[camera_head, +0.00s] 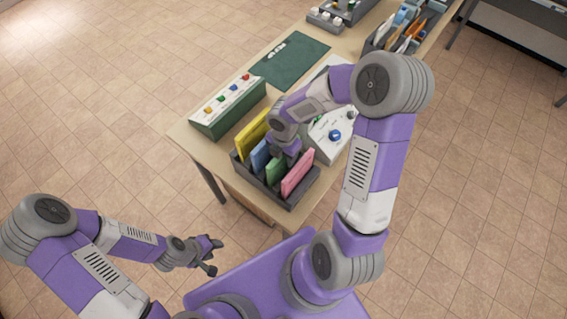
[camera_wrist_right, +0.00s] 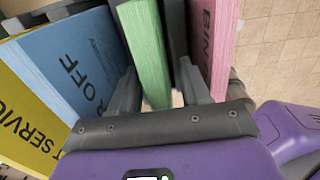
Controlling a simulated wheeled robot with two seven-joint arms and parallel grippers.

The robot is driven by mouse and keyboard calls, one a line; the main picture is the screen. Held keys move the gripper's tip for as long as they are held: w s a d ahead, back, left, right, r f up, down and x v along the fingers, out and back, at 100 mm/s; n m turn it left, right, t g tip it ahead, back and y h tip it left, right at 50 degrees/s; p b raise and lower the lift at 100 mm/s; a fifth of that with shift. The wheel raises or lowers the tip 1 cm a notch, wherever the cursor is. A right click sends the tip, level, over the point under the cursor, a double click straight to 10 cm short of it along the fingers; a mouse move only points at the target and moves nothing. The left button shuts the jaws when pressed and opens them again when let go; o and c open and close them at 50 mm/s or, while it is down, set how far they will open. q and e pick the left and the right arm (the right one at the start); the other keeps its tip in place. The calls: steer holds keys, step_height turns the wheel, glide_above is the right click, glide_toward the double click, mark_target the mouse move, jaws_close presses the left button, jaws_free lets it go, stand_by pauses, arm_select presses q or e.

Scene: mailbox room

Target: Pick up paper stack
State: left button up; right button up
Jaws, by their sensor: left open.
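A dark rack (camera_head: 294,200) on the table holds upright paper stacks: yellow (camera_head: 252,133), blue (camera_head: 260,155), green (camera_head: 273,171) and pink (camera_head: 298,173). My right gripper (camera_head: 287,150) is low over the rack at the green stack. In the right wrist view, its two fingers straddle the green stack (camera_wrist_right: 147,48); a gap shows on the right finger's side. The blue stack (camera_wrist_right: 75,60) is left of the fingers, the pink stack (camera_wrist_right: 208,45) right. Their lower ends are hidden in the rack. My left gripper (camera_head: 211,256) is open and empty, away from the table.
A green box with coloured knobs (camera_head: 228,105) stands left of the rack. A white panel with a blue knob (camera_head: 333,136) stands right of it. A green mat (camera_head: 290,62) and a tray of tools (camera_head: 408,30) are further back. The tiled floor on the left is clear.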

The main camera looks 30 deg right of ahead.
jaws_close()
stand_by(0.3)
